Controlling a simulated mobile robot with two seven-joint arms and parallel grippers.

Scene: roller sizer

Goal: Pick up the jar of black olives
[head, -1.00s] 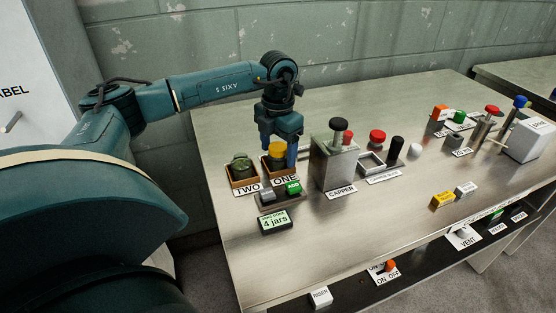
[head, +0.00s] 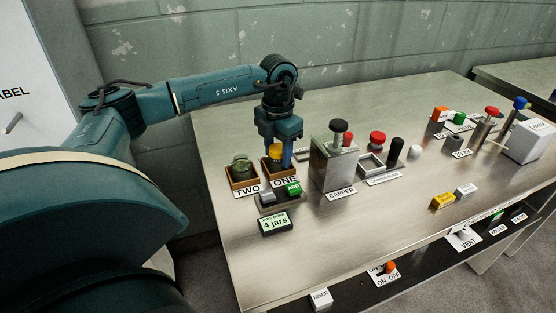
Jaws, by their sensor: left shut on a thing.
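My left gripper (head: 276,151) reaches down from above over the wooden holder marked ONE (head: 283,172). It is shut on a dark jar with a yellow lid (head: 276,152), which stands in that holder. The gripper's fingers partly hide the jar, and its contents are too small to make out. A second jar, greenish with a dark green lid (head: 241,165), stands in the wooden holder marked TWO (head: 243,182), just left of it. My right gripper is not in view.
The metal capper block (head: 333,165) with a black knob stands close to the right of holder ONE. In front are a green button (head: 293,188) and a display reading 4 jars (head: 274,222). The table's front middle (head: 360,230) is clear.

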